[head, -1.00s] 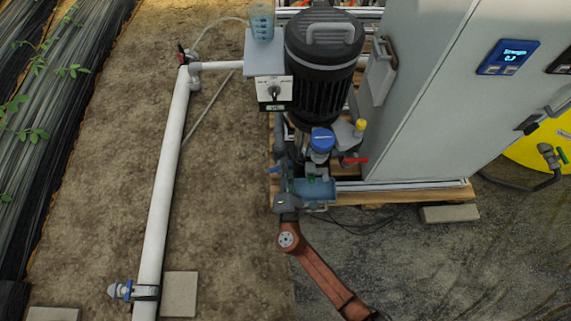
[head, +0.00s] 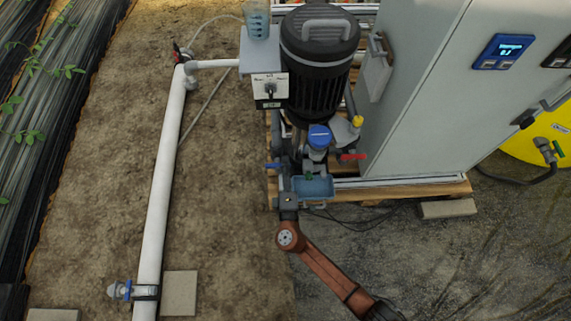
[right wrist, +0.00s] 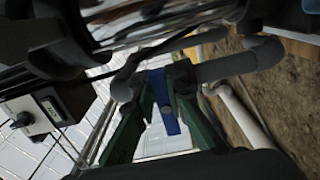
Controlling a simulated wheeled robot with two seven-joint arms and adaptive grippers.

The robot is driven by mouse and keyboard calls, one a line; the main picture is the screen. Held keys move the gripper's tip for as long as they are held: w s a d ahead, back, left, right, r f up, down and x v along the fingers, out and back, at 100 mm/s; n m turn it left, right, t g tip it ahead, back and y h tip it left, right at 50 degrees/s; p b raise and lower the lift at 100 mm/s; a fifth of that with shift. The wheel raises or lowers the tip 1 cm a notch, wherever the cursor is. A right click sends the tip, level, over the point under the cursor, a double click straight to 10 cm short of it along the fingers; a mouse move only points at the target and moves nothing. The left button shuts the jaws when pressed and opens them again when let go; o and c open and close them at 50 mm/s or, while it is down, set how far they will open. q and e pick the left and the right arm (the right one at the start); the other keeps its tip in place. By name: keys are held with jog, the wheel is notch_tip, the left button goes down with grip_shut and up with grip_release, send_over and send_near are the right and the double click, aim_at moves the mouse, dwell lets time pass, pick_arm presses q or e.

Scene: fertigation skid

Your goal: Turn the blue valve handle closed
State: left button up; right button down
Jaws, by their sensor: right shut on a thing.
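The blue valve handle (head: 273,166) is a small lever at the left side of the pump's lower pipework in the head view. In the right wrist view the blue handle (right wrist: 165,103) lies between the two green fingers of my right gripper (right wrist: 161,92), which is shut on it. In the head view my right gripper (head: 285,180) reaches up from below to the pipework, and its fingertips are hard to make out there. The grey valve body and pipe (right wrist: 225,68) lie just beyond the fingers. My left gripper is not in view.
The black pump motor (head: 318,70), a blue-capped part (head: 319,137) and a red handle (head: 353,157) stand close by. A grey cabinet (head: 430,90) fills the right. Bare soil lies left, with a white pipe (head: 160,190).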

jog(key=shift+d+f, duration=0.1)
jog(key=shift+f, duration=0.05)
jog(key=c, duration=2)
grip_release()
jog(key=shift+o, duration=0.3)
jog(key=s, duration=1.2)
